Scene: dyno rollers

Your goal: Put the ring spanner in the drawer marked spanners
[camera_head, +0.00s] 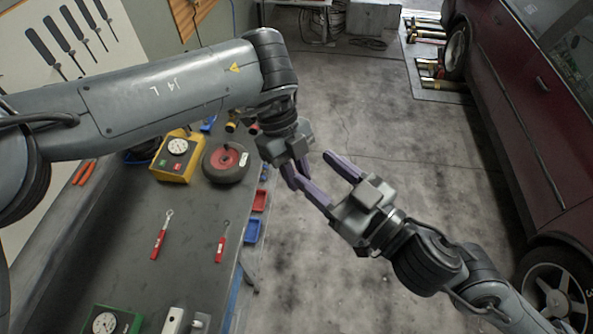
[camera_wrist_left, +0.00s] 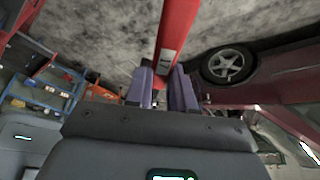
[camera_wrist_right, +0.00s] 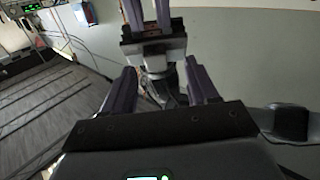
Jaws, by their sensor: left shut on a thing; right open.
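My left gripper (camera_head: 294,172) hangs past the bench's right edge, above the floor. In the left wrist view its fingers (camera_wrist_left: 162,92) are shut on a red bar-like tool handle (camera_wrist_left: 176,38) with a small label. The tool's head is out of view, so I cannot tell if it is the ring spanner. My right gripper (camera_head: 318,174) is open and empty, close to the left one; the right wrist view shows its spread fingers (camera_wrist_right: 162,88). Two red-handled tools (camera_head: 159,240) (camera_head: 222,243) lie apart on the bench. No drawer marking is readable.
The bench (camera_head: 190,270) holds a yellow gauge box (camera_head: 177,158), a dark wheel (camera_head: 226,163) and a green gauge box (camera_head: 112,320). Red (camera_head: 259,201) and blue (camera_head: 253,230) bins line its right side. A dark red car (camera_head: 520,120) stands right. Floor between is clear.

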